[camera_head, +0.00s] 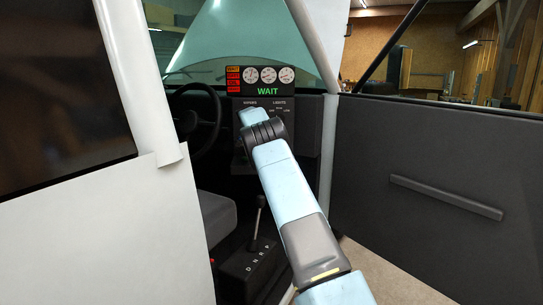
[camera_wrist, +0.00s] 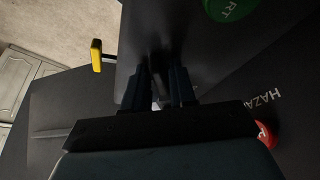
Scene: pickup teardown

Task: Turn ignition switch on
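The dark dash panel (camera_head: 308,112) stands inside the cab, with wiper and light controls. Above it the display (camera_head: 267,91) reads WAIT in green, beside lit orange and red warning lamps. My arm reaches to the panel in the head view and hides its lower part and my gripper. In the wrist view my gripper (camera_wrist: 160,80) has its two dark fingers pointing at the panel, with a narrow gap between them. I cannot make out the ignition switch; whether anything is held between the fingers is too dark to tell. A green button (camera_wrist: 231,7) ending in "RT" lies beyond the fingers.
A red button (camera_wrist: 265,136) and the HAZARD label lie right of my gripper; a yellow-ended lever (camera_wrist: 97,55) is left. The steering wheel (camera_head: 213,120), gear shifter (camera_head: 258,222), seat (camera_head: 215,215) and open door (camera_head: 430,180) surround my arm.

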